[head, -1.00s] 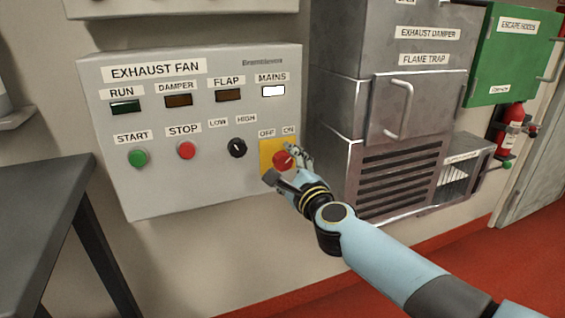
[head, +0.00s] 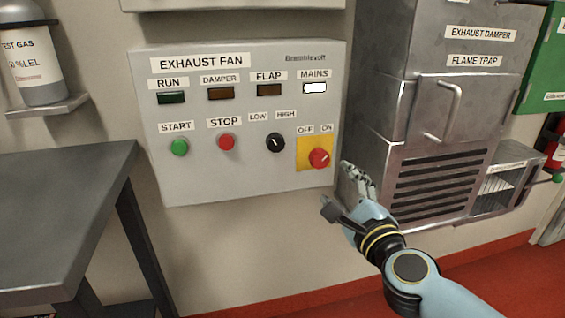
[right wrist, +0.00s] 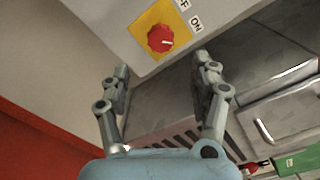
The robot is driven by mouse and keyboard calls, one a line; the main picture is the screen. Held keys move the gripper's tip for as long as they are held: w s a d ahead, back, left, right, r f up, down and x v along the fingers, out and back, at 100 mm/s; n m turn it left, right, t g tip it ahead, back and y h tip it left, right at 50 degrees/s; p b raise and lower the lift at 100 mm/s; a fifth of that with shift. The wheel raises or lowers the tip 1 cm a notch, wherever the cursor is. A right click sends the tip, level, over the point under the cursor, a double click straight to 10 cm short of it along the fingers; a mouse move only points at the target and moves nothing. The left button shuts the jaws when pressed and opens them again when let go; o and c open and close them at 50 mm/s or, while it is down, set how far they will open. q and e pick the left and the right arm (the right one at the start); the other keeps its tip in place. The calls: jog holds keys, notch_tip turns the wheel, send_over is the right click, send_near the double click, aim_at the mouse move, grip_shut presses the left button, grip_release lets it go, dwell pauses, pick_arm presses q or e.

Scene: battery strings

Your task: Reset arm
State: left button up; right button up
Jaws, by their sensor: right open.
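My right gripper (head: 342,192) is open and empty, just below and right of the red OFF/ON rotary switch (head: 319,158) in the head view. The switch sits on a yellow plate at the lower right of the grey exhaust fan panel (head: 240,185). Its white mark points toward ON. In the right wrist view the switch (right wrist: 160,38) shows beyond the two spread fingers (right wrist: 162,82), clear of both. The MAINS lamp (head: 315,88) is lit white. The RUN lamp (head: 171,97) looks dark. My left gripper is not in view.
A dark table (head: 60,170) stands at the left, with a gas cylinder (head: 33,60) on a wall shelf behind it. A metal flame trap housing (head: 450,110) stands close to the right of my gripper. Bare wall lies below the panel.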

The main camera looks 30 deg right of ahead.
jog(key=s+a+f+n+g+y, duration=0.1)
jog(key=s+f+n+g+y, duration=0.15)
jog(key=s+f+n, duration=0.85)
jog(key=s+a+f+n+g+y, duration=0.1)
jog(key=s+f+g, duration=0.25)
jog(key=f, duration=1.55)
jog(key=s+f+n+g, duration=0.3)
jog(key=s+f+n, duration=0.2)
jog(key=s, duration=0.5)
jog(key=s+f+n+g, duration=0.4)
jog(key=s+f+n, duration=0.1)
jog(key=s, duration=0.5)
jog(key=s+f+n+g, duration=0.3)
jog(key=s+f+n, duration=0.2)
jog(key=s, duration=0.6)
jog(key=shift+a+f+n+g, duration=0.15)
jog(key=shift+f+n+g, duration=0.25)
jog(key=shift+f, duration=0.4)
